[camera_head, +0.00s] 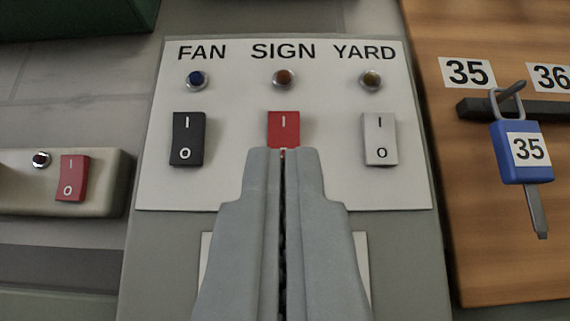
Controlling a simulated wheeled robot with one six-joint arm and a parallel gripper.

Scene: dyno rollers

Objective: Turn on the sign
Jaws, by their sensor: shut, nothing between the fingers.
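The red SIGN rocker switch (284,127) is in the middle of a white panel (225,188), under the label SIGN (283,52). Its upper half with the "I" mark shows; its lower half is hidden behind my gripper tips. A reddish-brown lamp (284,79) sits above it and does not look brightly lit. My gripper (283,153) is shut and empty, its tips in front of the lower part of the switch. I cannot tell whether the tips touch it.
A black FAN switch (187,139) is to the left and a white YARD switch (379,139) to the right. Another red switch (73,178) sits on a box at far left. A blue key tag 35 (521,168) hangs on a wooden board (490,255) at right.

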